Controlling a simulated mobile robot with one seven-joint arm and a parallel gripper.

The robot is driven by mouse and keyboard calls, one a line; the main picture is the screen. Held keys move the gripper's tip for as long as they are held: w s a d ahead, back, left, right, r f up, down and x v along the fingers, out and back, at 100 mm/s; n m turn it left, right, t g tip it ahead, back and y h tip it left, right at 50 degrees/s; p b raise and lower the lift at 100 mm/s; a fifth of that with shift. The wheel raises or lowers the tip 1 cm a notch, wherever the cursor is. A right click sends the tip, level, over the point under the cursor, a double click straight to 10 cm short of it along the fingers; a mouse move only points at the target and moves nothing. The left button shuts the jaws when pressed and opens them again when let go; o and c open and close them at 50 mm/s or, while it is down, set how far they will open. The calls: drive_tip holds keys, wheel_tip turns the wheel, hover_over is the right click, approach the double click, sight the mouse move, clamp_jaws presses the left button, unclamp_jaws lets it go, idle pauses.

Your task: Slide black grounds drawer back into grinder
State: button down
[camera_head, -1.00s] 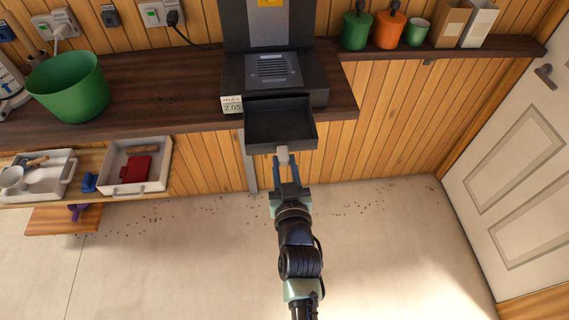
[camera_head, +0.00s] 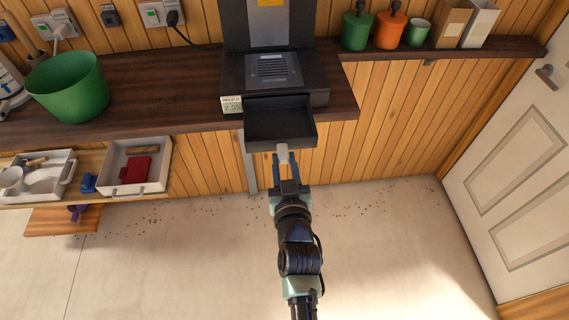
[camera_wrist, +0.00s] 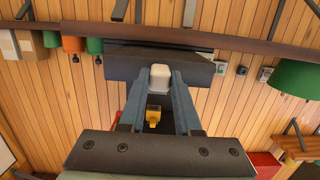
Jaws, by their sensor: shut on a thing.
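The black grounds drawer (camera_head: 280,123) is pulled well out of the grinder (camera_head: 273,75) and juts past the counter's front edge. Its tray looks empty. In the wrist view the dark front of the drawer (camera_wrist: 120,63) spans the upper middle. My gripper (camera_head: 282,158) is in front of the drawer and shut on its pale handle (camera_wrist: 159,77). The handle sits between the two fingertips. The back part of the drawer is hidden inside the grinder.
The grinder stands on a dark wood counter (camera_head: 180,85) with a small display reading 2.05 at its left. A green bucket (camera_head: 68,86) is at left; a white tray with a red item (camera_head: 136,168) sits lower. Canisters (camera_head: 390,30) line the right shelf. The floor around my arm is clear except scattered beans.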

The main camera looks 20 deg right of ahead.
sight(280, 135)
drive_tip(key=shift+r+b+x, duration=0.1)
drive_tip(key=shift+b+x, duration=0.45)
drive_tip(key=shift+x, duration=0.3)
drive_tip(key=shift+r+b+x, duration=0.15)
drive_tip(key=shift+b+x, duration=0.35)
drive_tip(key=shift+x, duration=0.35)
idle(0.4)
drive_tip(key=shift+r+b+x, duration=0.2)
drive_tip(key=shift+b+x, duration=1)
drive_tip(key=shift+x, duration=0.35)
drive_tip(key=shift+r+b+x, duration=0.2)
drive_tip(key=shift+b+x, duration=0.95)
drive_tip(key=shift+x, duration=0.45)
drive_tip(key=shift+r+b+x, duration=0.15)
drive_tip(key=shift+b+x, duration=0.7)
drive_tip(key=shift+x, duration=0.1)
drive_tip(key=shift+r+b+x, duration=0.1)
drive_tip(key=shift+b+x, duration=0.7)
drive_tip(key=shift+x, duration=0.2)
drive_tip(key=shift+b+x, duration=0.75)
drive_tip(key=shift+x, duration=0.05)
drive_tip(key=shift+s+a+r, duration=0.1)
drive_tip(key=shift+s+r, duration=0.05)
drive_tip(key=shift+s, duration=0.1)
